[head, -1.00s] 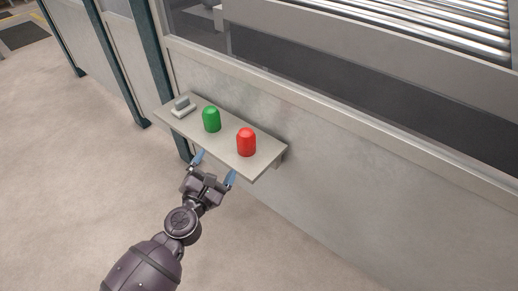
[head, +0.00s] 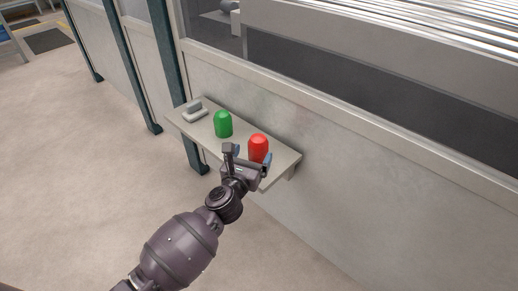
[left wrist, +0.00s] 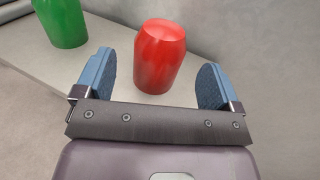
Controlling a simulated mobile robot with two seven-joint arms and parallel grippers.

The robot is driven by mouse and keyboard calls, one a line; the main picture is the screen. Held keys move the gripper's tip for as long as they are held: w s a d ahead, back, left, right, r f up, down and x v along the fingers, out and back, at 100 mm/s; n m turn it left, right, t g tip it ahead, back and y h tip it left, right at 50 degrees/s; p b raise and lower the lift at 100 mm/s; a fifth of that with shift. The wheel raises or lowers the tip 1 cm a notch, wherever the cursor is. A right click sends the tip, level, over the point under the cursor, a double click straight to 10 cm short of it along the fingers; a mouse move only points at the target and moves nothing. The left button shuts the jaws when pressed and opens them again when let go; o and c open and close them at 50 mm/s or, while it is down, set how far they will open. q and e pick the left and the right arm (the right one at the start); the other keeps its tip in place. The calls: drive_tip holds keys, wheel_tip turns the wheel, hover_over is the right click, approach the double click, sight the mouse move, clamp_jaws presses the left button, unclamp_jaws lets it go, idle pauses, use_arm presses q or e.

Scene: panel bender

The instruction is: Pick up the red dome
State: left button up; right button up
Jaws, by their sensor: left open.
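The red dome (head: 258,147) stands upright on a narrow shelf (head: 284,165) fixed to the machine's wall. My left gripper (head: 252,158) is open at the shelf's front edge, with its fingers pointing at the red dome. In the left wrist view the red dome (left wrist: 160,56) stands between and slightly beyond the two blue fingertips (left wrist: 157,72), with a gap on each side. In the head view the gripper hides the dome's lower front. My right gripper is not in view.
A green dome (head: 223,124) stands left of the red one; it also shows in the left wrist view (left wrist: 62,20). A small grey switch-like block (head: 194,112) sits at the shelf's left end. The wall (head: 300,125) rises close behind the shelf. The floor in front is clear.

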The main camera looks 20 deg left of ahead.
sight(255, 151)
use_arm(q)
drive_tip(key=shift+w+a+f+b, duration=0.15)
drive_tip(key=shift+w+b, duration=0.2)
drive_tip(key=shift+w, duration=0.4)
drive_tip(key=shift+w+d+f+b, duration=0.1)
drive_tip(key=shift+w+f+b, duration=0.15)
drive_tip(key=shift+w, duration=0.55)
drive_tip(key=shift+w+a+f+b, duration=0.1)
drive_tip(key=shift+w+b, duration=0.3)
drive_tip(key=shift+w, duration=0.35)
drive_tip(key=shift+w+r, duration=0.15)
drive_tip(key=shift+w, duration=0.2)
drive_tip(key=shift+c, duration=0.5)
drive_tip(key=c, duration=0.9)
drive_tip(key=shift+r, duration=0.15)
